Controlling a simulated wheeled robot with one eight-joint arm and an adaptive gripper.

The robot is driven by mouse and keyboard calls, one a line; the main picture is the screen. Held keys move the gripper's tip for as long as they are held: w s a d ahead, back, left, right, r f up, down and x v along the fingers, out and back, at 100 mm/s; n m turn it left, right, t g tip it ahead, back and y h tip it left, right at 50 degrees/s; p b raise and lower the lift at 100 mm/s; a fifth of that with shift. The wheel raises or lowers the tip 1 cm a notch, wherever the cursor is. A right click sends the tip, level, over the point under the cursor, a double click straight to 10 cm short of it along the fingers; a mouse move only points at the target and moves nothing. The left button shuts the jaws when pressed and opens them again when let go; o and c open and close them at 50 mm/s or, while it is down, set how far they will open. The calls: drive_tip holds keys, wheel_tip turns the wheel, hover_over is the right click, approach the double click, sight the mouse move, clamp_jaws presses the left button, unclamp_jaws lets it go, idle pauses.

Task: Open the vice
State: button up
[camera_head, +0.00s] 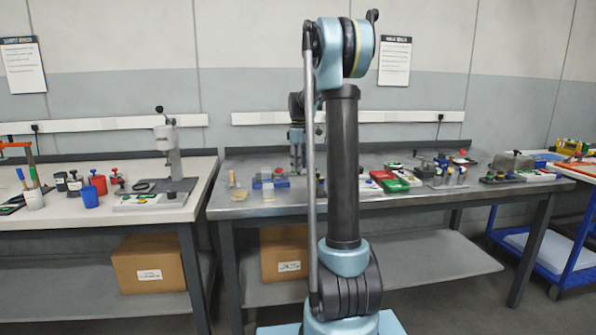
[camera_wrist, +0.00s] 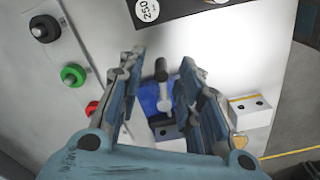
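In the wrist view, what looks like the vice is a small blue body (camera_wrist: 150,98) with a grey bar or handle (camera_wrist: 164,98) that has a dark end. It lies between and beyond the fingers of my gripper (camera_wrist: 162,68). The fingers are spread, one on each side of the handle, with a gap showing on both sides. Part of the blue body is hidden by the fingers. In the head view, a blue and grey fixture (camera_head: 268,180) sits on the middle bench, and my gripper (camera_head: 297,165) points down just right of it, partly behind my arm.
In the wrist view, a strip with black, green and red knobs (camera_wrist: 73,74) lies left, and a pale block with two holes (camera_wrist: 250,111) lies right. The middle bench (camera_head: 240,207) carries red and green boxes (camera_head: 390,181) farther right.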

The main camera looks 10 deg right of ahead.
drive_tip(key=shift+f, duration=1)
clamp_jaws()
drive_tip(key=shift+r+m, duration=0.1)
drive_tip(key=shift+m, duration=0.2)
